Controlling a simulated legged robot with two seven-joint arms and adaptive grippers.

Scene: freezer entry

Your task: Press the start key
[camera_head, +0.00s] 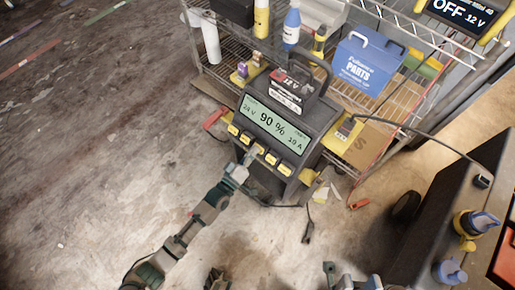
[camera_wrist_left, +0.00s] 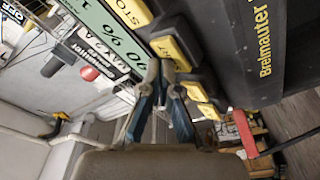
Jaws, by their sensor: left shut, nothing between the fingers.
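The dark charger (camera_head: 318,127) stands on the floor with a lit display (camera_head: 274,124) reading 24 V, 90 %, 19 A. A row of yellow keys (camera_head: 271,159) runs below the display. In the left wrist view, one key (camera_wrist_left: 130,10) shows the letters STO; the key beside it (camera_wrist_left: 170,50) is partly hidden by my fingers, and no start label is readable. My left gripper (camera_head: 246,157) is shut and empty, its tips (camera_wrist_left: 162,66) close over that key; I cannot tell whether they touch it. What seems to be my right gripper (camera_head: 331,269) is at the bottom edge, its fingers unclear.
A wire shelf (camera_head: 222,72) with bottles and a blue parts box (camera_head: 366,62) stands behind the charger. A dark cable (camera_head: 425,135) runs right towards a dark machine (camera_head: 440,205). The concrete floor to the left is open.

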